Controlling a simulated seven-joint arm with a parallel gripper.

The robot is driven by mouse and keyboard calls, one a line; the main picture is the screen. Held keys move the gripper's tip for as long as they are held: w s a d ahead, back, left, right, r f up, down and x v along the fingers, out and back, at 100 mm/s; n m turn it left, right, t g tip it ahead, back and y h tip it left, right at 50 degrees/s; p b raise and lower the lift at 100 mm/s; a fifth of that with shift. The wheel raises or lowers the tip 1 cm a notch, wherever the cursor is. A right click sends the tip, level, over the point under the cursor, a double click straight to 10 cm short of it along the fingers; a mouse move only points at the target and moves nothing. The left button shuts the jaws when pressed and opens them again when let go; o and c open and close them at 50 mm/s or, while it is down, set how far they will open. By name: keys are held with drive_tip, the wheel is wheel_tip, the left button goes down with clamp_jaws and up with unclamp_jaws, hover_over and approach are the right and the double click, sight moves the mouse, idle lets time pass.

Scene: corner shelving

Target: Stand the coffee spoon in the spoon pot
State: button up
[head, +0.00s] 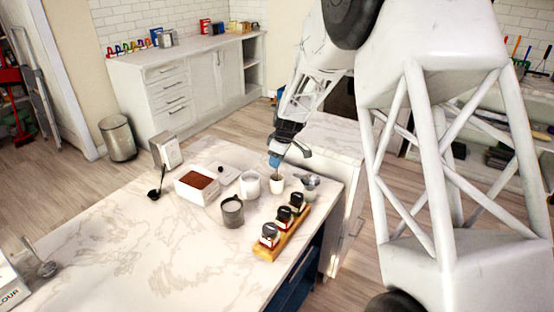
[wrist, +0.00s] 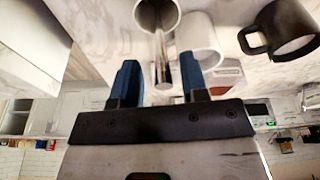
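The spoon pot (head: 277,185) is a small pale cup on the marble counter, just below my gripper (head: 275,160). In the wrist view the pot's round mouth (wrist: 157,13) is at the top edge. The metal coffee spoon (wrist: 160,62) slants out of that mouth, its free end between my blue fingertips. My gripper (wrist: 158,82) is open, with a visible gap between the spoon and each finger. The spoon's lower end is hidden inside the pot. In the head view the spoon is too small to make out clearly.
A white mug (head: 250,184) and a dark grey mug (head: 232,211) stand left of the pot. A grey metal vessel (head: 311,184) is close on its right. A wooden rack of jars (head: 283,238) is in front. A white box of brown powder (head: 189,191) stands further left.

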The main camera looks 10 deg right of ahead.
drive_tip(key=shift+r, duration=0.15)
drive_tip(key=v, duration=0.7)
drive_tip(key=shift+r, duration=0.25)
idle(1.1)
drive_tip(key=s+a+r+m, duration=0.15)
drive_tip(key=s+r, duration=0.25)
drive_tip(key=s, duration=0.5)
drive_tip(key=s+r+m+h, duration=0.1)
drive_tip(key=s+r+m, duration=0.25)
drive_tip(key=s, duration=0.45)
drive_tip(key=s+a+r+m, duration=0.1)
drive_tip(key=s+r, duration=0.4)
drive_tip(key=s, duration=0.4)
drive_tip(key=s+f+m+t+h, duration=0.1)
drive_tip(key=s+m, duration=0.4)
drive_tip(key=s, duration=1.7)
drive_tip(key=shift+d, duration=0.15)
